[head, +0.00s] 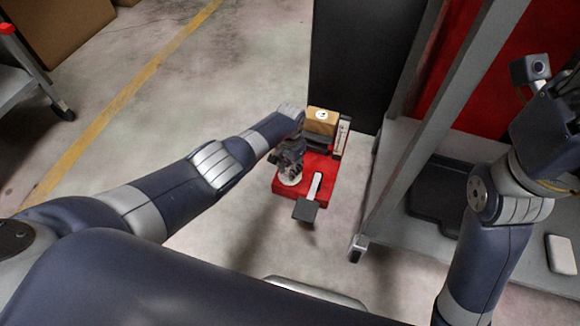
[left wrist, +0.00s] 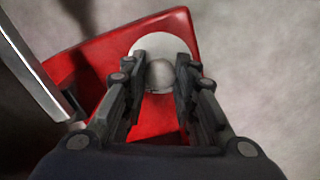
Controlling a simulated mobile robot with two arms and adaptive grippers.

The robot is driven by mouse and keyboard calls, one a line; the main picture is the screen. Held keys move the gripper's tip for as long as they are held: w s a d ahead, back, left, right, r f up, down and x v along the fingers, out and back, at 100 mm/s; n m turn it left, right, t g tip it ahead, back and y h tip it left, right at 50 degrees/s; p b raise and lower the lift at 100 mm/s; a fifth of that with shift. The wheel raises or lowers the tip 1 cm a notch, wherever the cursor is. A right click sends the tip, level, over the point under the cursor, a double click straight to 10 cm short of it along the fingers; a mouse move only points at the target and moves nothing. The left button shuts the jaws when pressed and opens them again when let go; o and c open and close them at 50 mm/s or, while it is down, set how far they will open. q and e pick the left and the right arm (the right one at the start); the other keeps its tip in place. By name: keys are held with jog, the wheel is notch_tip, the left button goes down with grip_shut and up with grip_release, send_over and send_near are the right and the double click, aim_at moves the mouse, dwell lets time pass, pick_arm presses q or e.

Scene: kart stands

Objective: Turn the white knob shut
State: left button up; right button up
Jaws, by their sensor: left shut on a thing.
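The white knob (left wrist: 161,74) is a rounded cap standing on a pale round disc on a red base (left wrist: 90,75). In the head view the disc's pale edge shows as part of the knob (head: 289,181) at the left of the red base (head: 327,199). My left gripper (head: 289,166) reaches down over it and hides most of it. In the left wrist view my left gripper (left wrist: 161,80) has one finger on each side of the knob, shut on it. My right arm is raised at the right; its fingers cannot be made out.
A grey lever with a dark pad (head: 306,210) stands on the base, right of the knob. A grey metal frame (head: 430,110) with a shelf stands at the right.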

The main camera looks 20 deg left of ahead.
dwell(0.3)
pick_arm(q)
jog(key=o, duration=1.1)
notch_tip(320, 180, up, 12)
dwell(0.6)
